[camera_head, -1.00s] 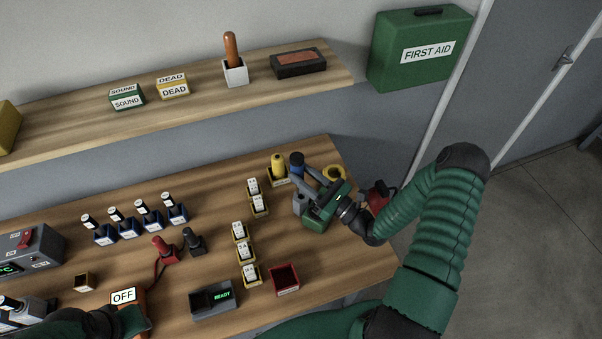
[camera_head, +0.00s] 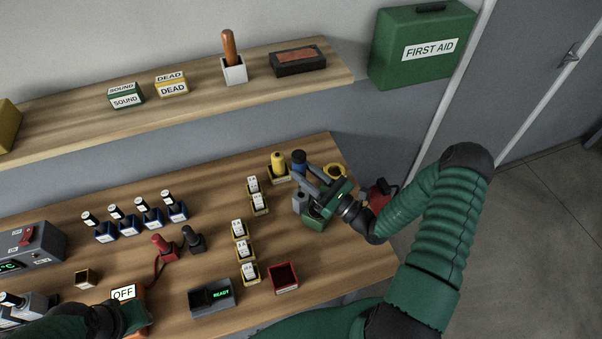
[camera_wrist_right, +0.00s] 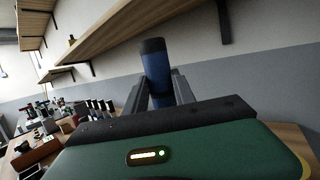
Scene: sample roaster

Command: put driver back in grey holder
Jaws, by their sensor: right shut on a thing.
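The driver, with a blue handle and dark cap, stands about upright in my right gripper (camera_head: 302,176). Its handle (camera_head: 299,159) shows above the fingers in the head view. In the right wrist view the driver (camera_wrist_right: 157,75) rises between the two fingers, which are shut on it. A grey block that looks like the grey holder (camera_head: 300,202) is just below the fingers, beside my green gripper body. The driver's lower end is hidden, so I cannot tell whether it is in the holder.
A yellow-handled tool (camera_head: 278,161) stands in a holder just left of the driver. A yellow ring (camera_head: 335,171) and a red object (camera_head: 379,192) are close on the right. Several labelled small holders stand to the left. A red box (camera_head: 285,278) is nearer the front.

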